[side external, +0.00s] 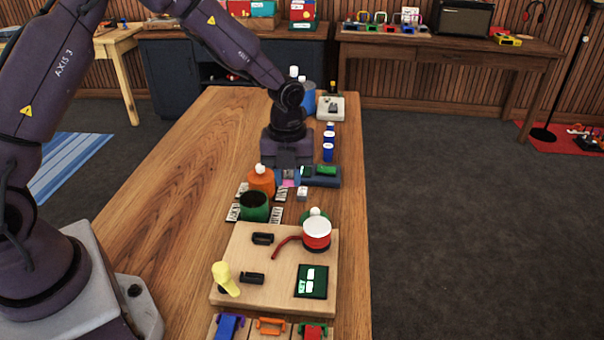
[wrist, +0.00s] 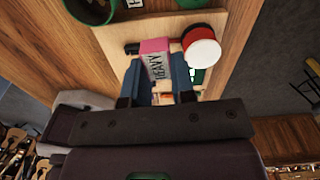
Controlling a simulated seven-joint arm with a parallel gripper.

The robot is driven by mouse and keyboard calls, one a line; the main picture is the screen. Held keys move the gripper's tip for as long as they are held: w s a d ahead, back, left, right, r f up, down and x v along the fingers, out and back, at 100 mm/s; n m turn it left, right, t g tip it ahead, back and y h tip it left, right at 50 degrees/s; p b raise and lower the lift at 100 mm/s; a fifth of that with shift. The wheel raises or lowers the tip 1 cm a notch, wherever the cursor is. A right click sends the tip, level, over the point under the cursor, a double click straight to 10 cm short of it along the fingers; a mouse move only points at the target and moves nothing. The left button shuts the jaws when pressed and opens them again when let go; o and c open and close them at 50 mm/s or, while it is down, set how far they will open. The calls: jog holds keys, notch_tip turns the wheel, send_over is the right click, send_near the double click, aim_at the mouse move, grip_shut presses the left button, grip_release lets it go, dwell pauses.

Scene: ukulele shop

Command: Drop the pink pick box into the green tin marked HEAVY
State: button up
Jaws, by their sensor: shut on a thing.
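The pink pick box (wrist: 156,47) is between my gripper's (wrist: 157,78) two blue fingers in the wrist view. It has a white label that reads HEAVY. In the side view the box (side external: 289,183) is a small pink patch under my gripper (side external: 290,178), partly hidden. A dark green open tin (side external: 254,206) stands nearer the side camera, left of the gripper. A green tin (wrist: 90,8) shows in part at the upper left of the wrist view. I cannot read its marking in either view.
An orange bottle (side external: 261,180) stands between the green tin and my gripper. A dark blue tray (side external: 325,181) lies at the gripper's right. A wooden board (side external: 240,293) carries a red and white jar (side external: 317,236) and a yellow item (side external: 226,279). The table's left side is clear.

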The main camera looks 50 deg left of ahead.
jog(key=shift+s+r, duration=0.1)
jog(key=shift+s, duration=0.15)
jog(key=s+a+r, duration=0.3)
jog(key=s+a, duration=0.1)
jog(key=a, duration=0.2)
notch_tip(320, 180, down, 6)
jog(key=shift+w+a, duration=0.15)
jog(key=shift+a, duration=0.05)
dwell(0.3)
jog(key=o, duration=1)
